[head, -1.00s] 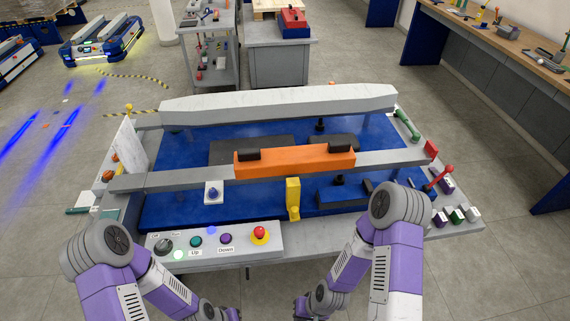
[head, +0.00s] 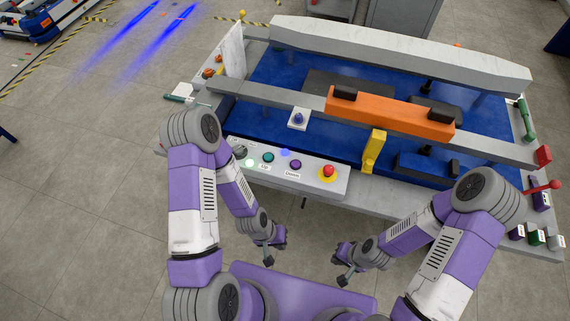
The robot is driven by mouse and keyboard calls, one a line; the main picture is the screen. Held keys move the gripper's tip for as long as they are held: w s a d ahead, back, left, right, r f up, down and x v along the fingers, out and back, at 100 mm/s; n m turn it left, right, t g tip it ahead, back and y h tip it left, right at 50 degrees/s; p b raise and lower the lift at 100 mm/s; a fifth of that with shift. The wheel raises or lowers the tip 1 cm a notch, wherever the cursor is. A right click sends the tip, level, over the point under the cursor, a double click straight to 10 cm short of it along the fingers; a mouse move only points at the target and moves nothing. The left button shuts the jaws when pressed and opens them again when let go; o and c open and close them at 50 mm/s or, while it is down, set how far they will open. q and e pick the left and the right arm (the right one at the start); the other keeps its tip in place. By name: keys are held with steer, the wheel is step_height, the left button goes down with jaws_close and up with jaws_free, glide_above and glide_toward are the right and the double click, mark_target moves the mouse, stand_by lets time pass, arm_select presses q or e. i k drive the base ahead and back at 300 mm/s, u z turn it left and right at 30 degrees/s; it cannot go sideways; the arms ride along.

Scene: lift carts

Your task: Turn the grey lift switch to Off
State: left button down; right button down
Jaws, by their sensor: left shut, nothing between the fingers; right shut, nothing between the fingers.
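The grey lift switch (head: 239,151) is a small round knob at the left end of the control panel (head: 325,189) on the cart's front edge. Its labels are too small to read, and I cannot tell its setting. A pale green light (head: 249,163) glows just below it. My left gripper (head: 269,260) is shut and empty, below the panel in the picture and apart from it. My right gripper (head: 343,281) is shut and empty, lower and further right, also clear of the panel.
Beside the switch are a teal Up button (head: 268,157), a purple Down button (head: 295,165) and a red stop button (head: 328,171) on yellow. A yellow block (head: 374,150) and an orange beam (head: 388,112) lie behind.

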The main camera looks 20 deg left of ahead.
mark_target(238, 150)
steer(key=z, duration=1.9)
steer(key=k, duration=0.9)
steer(key=u, duration=1.85)
